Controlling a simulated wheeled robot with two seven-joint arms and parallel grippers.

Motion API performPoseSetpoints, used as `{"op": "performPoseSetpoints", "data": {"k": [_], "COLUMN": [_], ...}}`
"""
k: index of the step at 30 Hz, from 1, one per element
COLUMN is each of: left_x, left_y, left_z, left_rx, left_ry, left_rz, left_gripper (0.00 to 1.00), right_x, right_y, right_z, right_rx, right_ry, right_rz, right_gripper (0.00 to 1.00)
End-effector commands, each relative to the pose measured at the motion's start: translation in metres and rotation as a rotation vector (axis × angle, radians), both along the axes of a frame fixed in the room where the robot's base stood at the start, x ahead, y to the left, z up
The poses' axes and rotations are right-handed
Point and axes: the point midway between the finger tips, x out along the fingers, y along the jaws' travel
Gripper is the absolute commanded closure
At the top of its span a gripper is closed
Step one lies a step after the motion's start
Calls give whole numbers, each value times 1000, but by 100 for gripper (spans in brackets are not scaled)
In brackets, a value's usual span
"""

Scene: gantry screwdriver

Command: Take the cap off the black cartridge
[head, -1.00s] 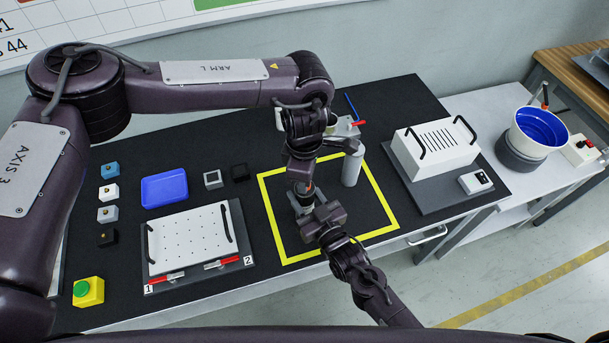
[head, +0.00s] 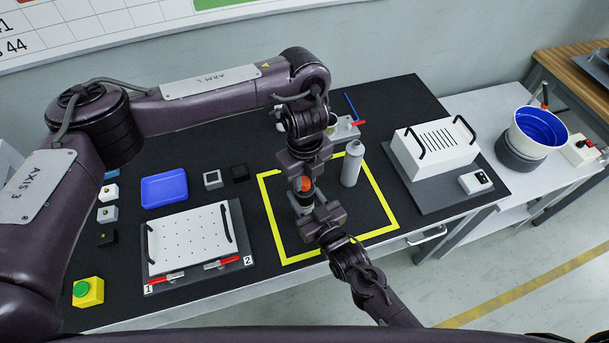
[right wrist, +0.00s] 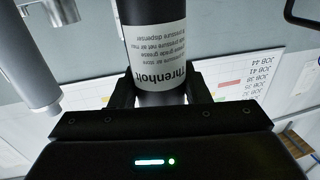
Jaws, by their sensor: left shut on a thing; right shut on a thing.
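The black cartridge (head: 306,199) stands upright inside the yellow square, partly hidden by my arms. My right gripper (head: 308,209) is shut on its body. In the right wrist view the cartridge (right wrist: 158,15) is dark with a white printed label, and my right gripper's fingers (right wrist: 160,98) sit on both sides of it. The orange-red cap (head: 304,184) shows directly above the cartridge. My left gripper (head: 303,181) comes down from above and is shut on the cap. I cannot tell whether there is a gap between cap and cartridge.
A grey cylinder (head: 351,165) stands close on the right, also seen in the right wrist view (right wrist: 38,55). A white perforated plate (head: 188,240) and blue tray (head: 165,189) lie left. A white vented box (head: 435,150) stands right.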

Motion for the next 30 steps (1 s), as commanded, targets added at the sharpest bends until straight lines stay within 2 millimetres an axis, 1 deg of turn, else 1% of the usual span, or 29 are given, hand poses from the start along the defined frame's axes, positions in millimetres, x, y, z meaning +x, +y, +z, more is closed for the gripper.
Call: {"op": "performPoseSetpoints", "data": {"k": [3, 18, 21, 24, 30], "left_x": [1, 2, 2, 2, 3], "left_y": [0, 1, 1, 1, 1], "left_z": [1, 1, 1, 2, 2], "left_rx": [0, -1, -2, -2, -2], "left_ry": [-2, -3, -4, -4, -4], "left_rz": [267, 1404, 1569, 1669, 1676], "left_gripper": [100, 100, 100, 100, 100], "right_x": [0, 0, 0, 0, 0], "right_y": [0, 0, 0, 0, 0], "right_z": [0, 0, 0, 0, 0], "right_rx": [0, 0, 0, 0, 0], "right_ry": [0, 0, 0, 0, 0], "right_rz": [0, 0, 0, 0, 0], "right_gripper": [100, 100, 100, 100, 100]}}
